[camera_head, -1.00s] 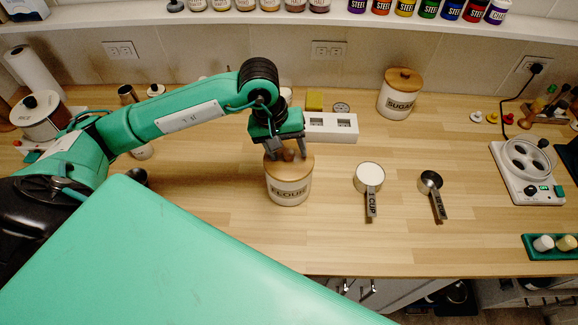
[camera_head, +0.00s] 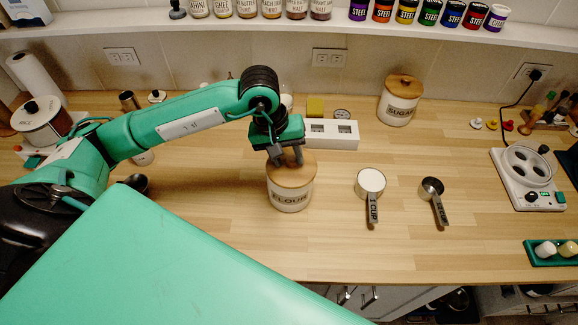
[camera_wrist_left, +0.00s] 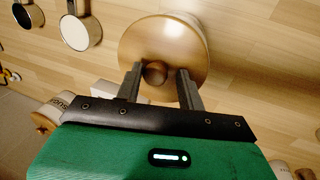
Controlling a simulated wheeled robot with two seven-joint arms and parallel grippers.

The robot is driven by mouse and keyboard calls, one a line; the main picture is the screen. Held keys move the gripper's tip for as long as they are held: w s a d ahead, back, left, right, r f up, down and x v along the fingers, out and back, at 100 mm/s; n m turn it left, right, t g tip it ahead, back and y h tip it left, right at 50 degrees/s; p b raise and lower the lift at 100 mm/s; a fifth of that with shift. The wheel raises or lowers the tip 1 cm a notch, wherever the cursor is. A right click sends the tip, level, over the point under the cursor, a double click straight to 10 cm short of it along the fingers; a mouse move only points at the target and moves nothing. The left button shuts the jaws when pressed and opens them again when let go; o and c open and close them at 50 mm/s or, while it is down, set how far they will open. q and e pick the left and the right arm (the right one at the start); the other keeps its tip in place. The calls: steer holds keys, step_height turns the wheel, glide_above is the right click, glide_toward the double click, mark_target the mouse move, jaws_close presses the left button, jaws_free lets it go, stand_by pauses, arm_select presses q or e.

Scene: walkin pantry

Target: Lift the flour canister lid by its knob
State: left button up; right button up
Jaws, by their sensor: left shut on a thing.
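The flour canister (camera_head: 290,199) stands upright on the wooden counter, a pale jar with a dark FLOUR label. Its round wooden lid (camera_head: 300,178) sits on top. The lid (camera_wrist_left: 180,40) also shows from above in the left wrist view, with its round brown knob (camera_wrist_left: 154,73) between my fingers. My left gripper (camera_head: 286,158) reaches down from the left over the lid and is shut on the knob. In the left wrist view my left gripper (camera_wrist_left: 158,85) has one finger on each side of the knob. My right gripper is not in view.
A sugar canister (camera_head: 398,107) stands behind to the right. The counter in front is clear.

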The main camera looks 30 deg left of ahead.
mark_target(294, 158)
arm_select(q)
steer(key=shift+s+d+f, duration=0.2)
steer(key=shift+d+f, duration=0.05)
steer(key=shift+f, duration=0.1)
steer(key=shift+c, duration=0.2)
steer(key=shift+w+r, duration=0.2)
steer(key=shift+r, duration=0.1)
jaws_close()
steer(key=shift+w+d+r, duration=0.1)
steer(key=shift+w+r, duration=0.1)
steer(key=shift+r, duration=0.2)
steer(key=shift+r+p, duration=0.4)
steer(key=shift+r, duration=1)
